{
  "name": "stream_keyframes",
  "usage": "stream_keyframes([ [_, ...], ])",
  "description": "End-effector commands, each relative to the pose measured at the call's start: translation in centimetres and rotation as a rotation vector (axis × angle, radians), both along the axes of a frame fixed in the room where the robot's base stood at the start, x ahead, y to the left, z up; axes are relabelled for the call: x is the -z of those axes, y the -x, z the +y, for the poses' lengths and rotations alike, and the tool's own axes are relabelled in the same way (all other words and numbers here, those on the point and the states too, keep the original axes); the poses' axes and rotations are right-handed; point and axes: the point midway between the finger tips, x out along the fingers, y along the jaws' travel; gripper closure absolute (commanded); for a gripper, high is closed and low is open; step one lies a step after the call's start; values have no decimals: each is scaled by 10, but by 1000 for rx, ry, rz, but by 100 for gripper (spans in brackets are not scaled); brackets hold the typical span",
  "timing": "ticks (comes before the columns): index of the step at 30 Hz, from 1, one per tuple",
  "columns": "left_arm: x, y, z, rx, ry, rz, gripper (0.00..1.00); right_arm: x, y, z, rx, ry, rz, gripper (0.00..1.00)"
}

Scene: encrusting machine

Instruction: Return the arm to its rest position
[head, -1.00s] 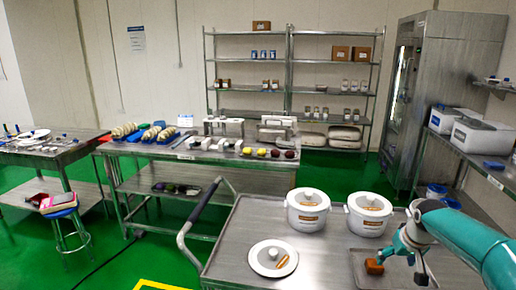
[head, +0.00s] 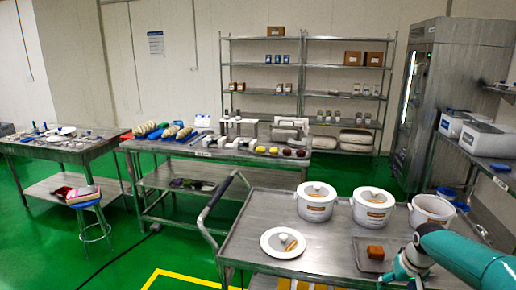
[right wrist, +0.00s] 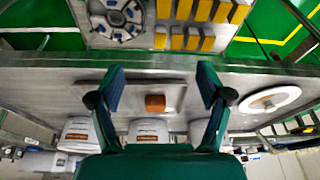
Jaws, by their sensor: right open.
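My right arm enters the head view from the lower right. Its teal gripper (head: 398,272) is just to the near right of the brown block (head: 375,252), partly cut off by the bottom edge. In the right wrist view the two fingers (right wrist: 161,88) are spread wide with nothing held between them. The brown block (right wrist: 155,103) lies on its square tray (right wrist: 175,92), seen beyond and between the fingers, apart from them. My left gripper is not in view.
The steel cart (head: 330,245) carries two lidded white pots (head: 315,210) (head: 373,216), an open white pot (head: 432,213) and a loose round lid (head: 283,243). Yellow blocks (right wrist: 185,40) and a round fixture (right wrist: 116,18) show in the wrist view. A laden table (head: 215,152) stands behind.

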Motion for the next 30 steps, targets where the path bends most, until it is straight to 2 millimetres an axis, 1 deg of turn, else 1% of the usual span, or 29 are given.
stream_keyframes([
  [1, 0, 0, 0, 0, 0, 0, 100, 12, 6, 7, -12, -9, 28, 22],
  [5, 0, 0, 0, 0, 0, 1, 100, 44, 21, 28, -41, -39, 95, 22],
  [8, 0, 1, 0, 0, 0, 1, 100, 74, 37, 50, -67, -72, 148, 22],
  [11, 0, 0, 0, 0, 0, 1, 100, 110, 59, 77, -98, -112, 205, 22],
  [14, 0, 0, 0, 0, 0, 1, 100, 153, 94, 114, -131, -170, 271, 22],
  [15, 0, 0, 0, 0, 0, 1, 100, 171, 112, 131, -142, -197, 299, 22],
  [17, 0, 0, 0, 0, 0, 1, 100, 196, 143, 157, -152, -239, 336, 22],
  [18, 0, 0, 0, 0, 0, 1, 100, 210, 164, 173, -155, -265, 358, 22],
  [20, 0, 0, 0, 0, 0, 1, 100, 229, 200, 196, -154, -305, 390, 22],
  [21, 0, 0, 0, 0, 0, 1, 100, 239, 226, 211, -148, -330, 408, 22],
  [23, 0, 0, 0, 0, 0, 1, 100, 249, 264, 230, -132, -362, 429, 22],
  [24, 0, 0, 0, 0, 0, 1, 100, 253, 287, 240, -116, -377, 436, 22],
  [27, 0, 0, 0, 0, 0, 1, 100, 256, 329, 253, -65, -395, 421, 22],
  [28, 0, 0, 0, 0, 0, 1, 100, 255, 335, 254, -51, -394, 406, 22],
  [30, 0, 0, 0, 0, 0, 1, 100, 253, 337, 254, -21, -388, 358, 22],
])
